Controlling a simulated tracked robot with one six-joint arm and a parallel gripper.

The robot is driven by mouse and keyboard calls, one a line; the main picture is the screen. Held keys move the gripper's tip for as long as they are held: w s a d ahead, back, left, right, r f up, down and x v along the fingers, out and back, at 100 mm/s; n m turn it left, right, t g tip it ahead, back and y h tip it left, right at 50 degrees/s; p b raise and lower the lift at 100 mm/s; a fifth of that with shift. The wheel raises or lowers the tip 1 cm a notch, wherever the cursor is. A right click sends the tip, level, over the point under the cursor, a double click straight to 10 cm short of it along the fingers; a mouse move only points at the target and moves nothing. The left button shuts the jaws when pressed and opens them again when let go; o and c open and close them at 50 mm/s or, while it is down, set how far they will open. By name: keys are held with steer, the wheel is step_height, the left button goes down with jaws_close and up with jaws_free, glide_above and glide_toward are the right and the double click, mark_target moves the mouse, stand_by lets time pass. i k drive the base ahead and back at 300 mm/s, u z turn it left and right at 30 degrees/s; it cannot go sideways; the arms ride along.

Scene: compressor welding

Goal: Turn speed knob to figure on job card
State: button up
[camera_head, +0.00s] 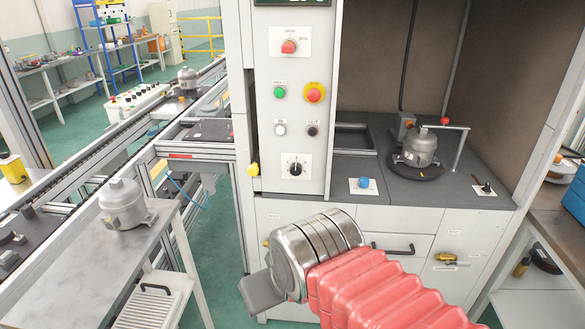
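A black knob (295,169) on a white dial plate sits low on the cabinet's control panel; it looks like the speed knob, but its figures are too small to read. I cannot make out a job card. My gripper (262,292) is at the end of my metal wrist and red-sleeved arm, below and in front of the panel, apart from the knob. Only a grey part of it shows, so its fingers cannot be judged.

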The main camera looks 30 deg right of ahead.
mark_target(295, 168)
steer(key=u, duration=0.05)
steer(key=i, duration=1)
steer(key=z, duration=0.05)
